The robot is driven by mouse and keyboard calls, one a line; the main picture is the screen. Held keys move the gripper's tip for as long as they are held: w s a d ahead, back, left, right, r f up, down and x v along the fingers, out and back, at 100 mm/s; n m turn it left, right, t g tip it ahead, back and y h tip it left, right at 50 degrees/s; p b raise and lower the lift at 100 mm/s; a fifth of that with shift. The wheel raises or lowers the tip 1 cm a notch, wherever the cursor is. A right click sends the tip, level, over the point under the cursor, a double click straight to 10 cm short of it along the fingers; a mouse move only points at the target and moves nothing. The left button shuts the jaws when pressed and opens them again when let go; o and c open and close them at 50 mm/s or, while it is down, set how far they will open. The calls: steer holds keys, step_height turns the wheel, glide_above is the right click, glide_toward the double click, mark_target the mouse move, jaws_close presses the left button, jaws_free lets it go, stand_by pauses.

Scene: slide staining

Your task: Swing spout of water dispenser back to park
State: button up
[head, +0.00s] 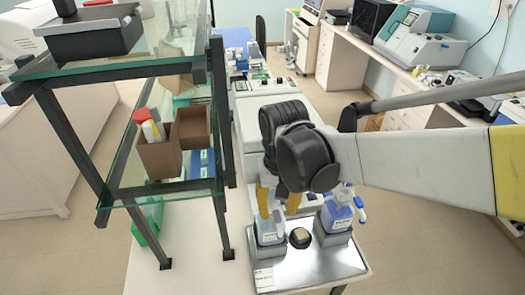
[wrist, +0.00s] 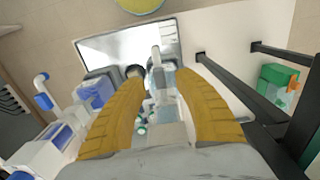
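A dispenser bottle with pale, clear contents (head: 268,230) stands at the left of a metal tray (head: 318,272); I take it as the water dispenser, though its label is too small to read. Its pale spout (wrist: 157,60) shows in the wrist view, pointing toward the tray. My gripper (wrist: 158,80) points down over this dispenser. Its two yellow fingers are apart, one on each side of the dispenser's top and spout. Whether either finger touches the spout I cannot tell. In the head view my gripper (head: 279,198) is partly hidden by my wrist.
A dispenser with blue liquid (head: 338,212) and a blue-tipped spout stands right of the water dispenser. A dark round opening (head: 299,238) lies between them. A glass-shelved rack (head: 222,110) with dark posts stands close on the left. The tray's front part is clear.

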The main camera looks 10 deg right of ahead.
mark_target(277, 217)
step_height(277, 217, up, 8)
steer(key=shift+r, duration=0.15)
stand_by(0.4)
steer(key=s+d+f+t, duration=0.3)
steer(key=s+d+t, duration=0.2)
steer(key=d+t, duration=0.25)
step_height(277, 217, down, 15)
steer(key=b, duration=1.6)
steer(key=shift+r, duration=0.1)
